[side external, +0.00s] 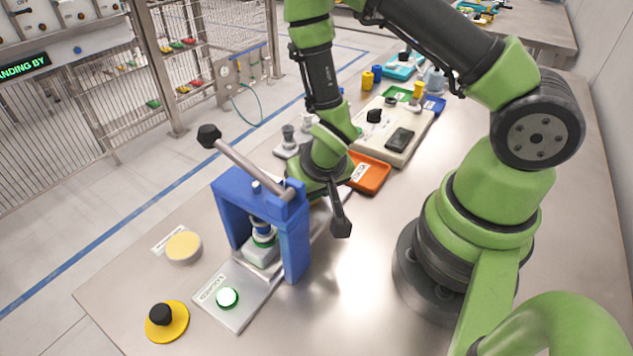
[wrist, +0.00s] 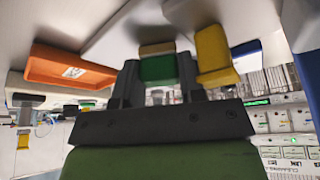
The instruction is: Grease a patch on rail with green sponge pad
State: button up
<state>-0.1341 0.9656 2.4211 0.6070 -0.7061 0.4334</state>
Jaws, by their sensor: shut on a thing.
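My gripper (wrist: 158,82) shows in the wrist view with its two dark fingers closed on a green block with a tan layer, which looks like the green sponge pad (wrist: 158,68). In the side external view my wrist is just behind and right of the blue press frame, beside the orange tray (side external: 370,173). The fingertips and the pad cannot be made out clearly there. I cannot pick out the rail with certainty in either view, nor tell whether the pad touches anything. The orange tray also shows at the left of the wrist view (wrist: 70,70).
The blue press frame (side external: 230,205) with a long lever stands close to my wrist. A yellow piece (wrist: 214,55) is close beside the fingers. The right front table is clear.

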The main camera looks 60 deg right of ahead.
jog(key=shift+w+a+r, duration=0.1)
jog(key=shift+a, duration=0.3)
jog(key=shift+d+r, duration=0.1)
jog(key=shift+d, duration=3.2)
jog(key=shift+s+f, duration=0.2)
jog(key=shift+s, duration=0.3)
jog(key=shift+a+f, duration=0.15)
jog(key=shift+a, duration=3.15)
jog(key=shift+d+r, duration=0.2)
jog(key=shift+d, duration=0.65)
jog(key=shift+d+r, duration=0.15)
jog(key=shift+d, duration=0.7)
jog(key=shift+d+f, duration=0.1)
jog(key=shift+d, duration=1.55)
